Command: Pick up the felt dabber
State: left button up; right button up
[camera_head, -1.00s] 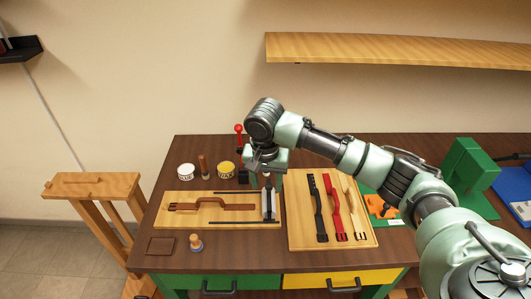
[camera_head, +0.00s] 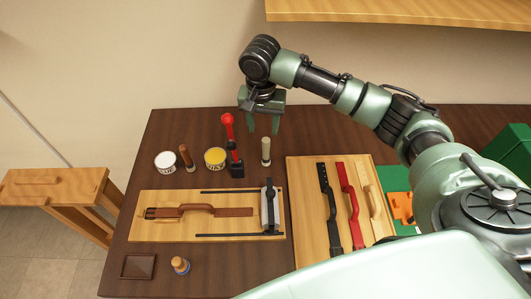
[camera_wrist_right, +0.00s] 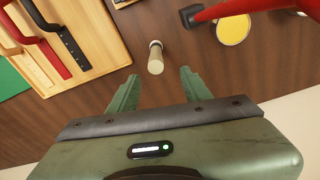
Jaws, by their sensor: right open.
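A slim pale upright cylinder, which looks like the felt dabber (camera_head: 266,150), stands on the dark bench behind the wooden board. My right gripper (camera_head: 262,129) is open and empty just above and behind it, fingers pointing down. In the right wrist view the pale cylinder (camera_wrist_right: 155,58) shows just beyond the open fingertips of the right gripper (camera_wrist_right: 158,74), roughly in line with the gap and not gripped. A brown stick with a pale lower end (camera_head: 186,157) stands farther left. My left gripper is not in view.
A red-handled tool (camera_head: 228,130) stands left of the cylinder, near a yellow tin (camera_head: 215,158) and a white tin (camera_head: 166,161). In front lies a board (camera_head: 150,230) with a brown strap and clamp. A rack board (camera_head: 300,180) holds straps at right.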

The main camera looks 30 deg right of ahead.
aim_at(266, 151)
jog(key=f+b, duration=0.3)
jog(key=shift+s+a+f, duration=0.15)
jog(key=shift+s+f, duration=0.05)
jog(key=shift+s, duration=0.1)
jog(key=shift+w+f+b, duration=0.1)
jog(key=shift+f+b, duration=0.25)
jog(key=shift+b, duration=0.05)
jog(key=shift+w+f+b, duration=0.1)
jog(key=shift+f+b, duration=0.25)
jog(key=shift+f, duration=0.35)
jog(key=f, duration=0.2)
jog(key=d+f+p, duration=0.1)
jog(key=f, duration=0.1)
jog(key=f+p, duration=0.1)
jog(key=f, duration=0.1)
jog(key=shift+w+d+f, duration=0.25)
jog(key=shift+f, duration=0.4)
grip_shut()
